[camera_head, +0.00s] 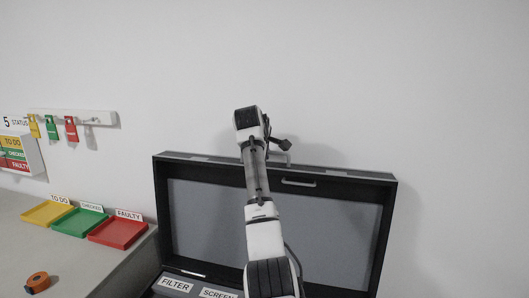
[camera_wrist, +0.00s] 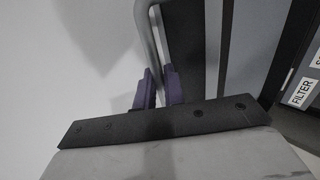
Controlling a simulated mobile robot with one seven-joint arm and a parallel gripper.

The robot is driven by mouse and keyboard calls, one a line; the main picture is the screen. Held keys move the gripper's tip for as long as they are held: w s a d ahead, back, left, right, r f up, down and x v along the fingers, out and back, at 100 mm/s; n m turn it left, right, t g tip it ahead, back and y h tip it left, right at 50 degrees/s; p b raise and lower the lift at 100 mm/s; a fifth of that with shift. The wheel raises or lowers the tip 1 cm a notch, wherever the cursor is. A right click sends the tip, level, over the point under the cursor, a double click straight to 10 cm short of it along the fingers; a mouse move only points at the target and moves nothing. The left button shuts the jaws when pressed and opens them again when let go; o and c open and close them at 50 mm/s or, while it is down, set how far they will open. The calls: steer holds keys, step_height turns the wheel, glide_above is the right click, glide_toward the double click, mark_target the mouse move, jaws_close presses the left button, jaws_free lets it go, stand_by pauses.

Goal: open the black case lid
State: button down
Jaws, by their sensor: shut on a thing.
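The black case lid (camera_head: 335,225) stands up, about upright, with its grey inner face toward the head camera. The case's lower part, with FILTER and SCREEN labels, shows at the bottom. My gripper (camera_head: 282,145) is at the lid's top edge, partly hidden behind my arm. In the wrist view my gripper (camera_wrist: 157,88) has its two purple fingers shut on the grey bar handle (camera_wrist: 146,30) of the lid. The lid's dark edge (camera_wrist: 185,45) is just right of the handle.
On the grey table (camera_head: 100,270) at left are yellow (camera_head: 47,213), green (camera_head: 78,223) and red (camera_head: 117,233) trays and an orange roll (camera_head: 38,282). Coloured tags hang from a wall rail (camera_head: 98,118). A plain wall is close behind the lid.

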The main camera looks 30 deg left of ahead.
steer(key=c, duration=1.8)
jaws_free()
steer(key=shift+w, duration=0.1)
steer(key=shift+o, duration=0.9)
steer(key=shift+w+f, duration=0.1)
steer(key=shift+f, duration=0.05)
steer(key=b+v, duration=0.4)
steer(key=v, duration=1)
steer(key=shift+a, duration=0.1)
